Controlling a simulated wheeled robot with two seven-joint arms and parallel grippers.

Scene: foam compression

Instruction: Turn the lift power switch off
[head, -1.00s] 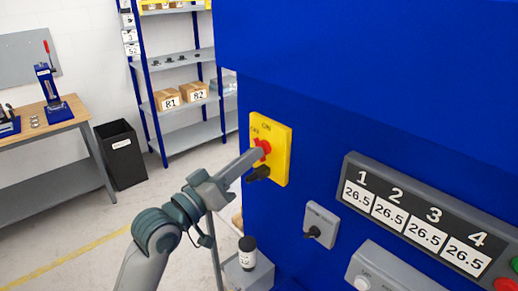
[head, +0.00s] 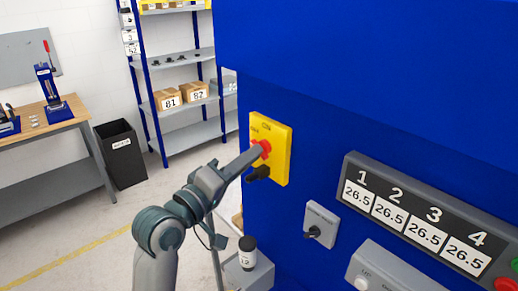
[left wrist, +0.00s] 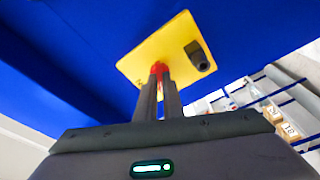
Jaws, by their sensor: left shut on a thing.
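The lift power switch is a yellow plate (head: 281,163) with a red handle (head: 264,147), on the side of the blue machine. ON is printed at the top of the plate and OFF at its upper left. My left gripper (head: 257,153) reaches the switch from the lower left and is shut on the red handle. In the left wrist view the two fingers (left wrist: 160,77) close around the red handle (left wrist: 159,67), in front of the yellow plate (left wrist: 146,59). The fingers partly hide the handle, and I cannot tell its exact angle. My right gripper is not in view.
A black knob-like part (head: 258,173) sticks out low on the yellow plate, just below my gripper. A small grey switch box (head: 322,222) and a numbered display (head: 415,217) are to the right. A black-lidded jar (head: 247,252) stands below on a grey surface.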

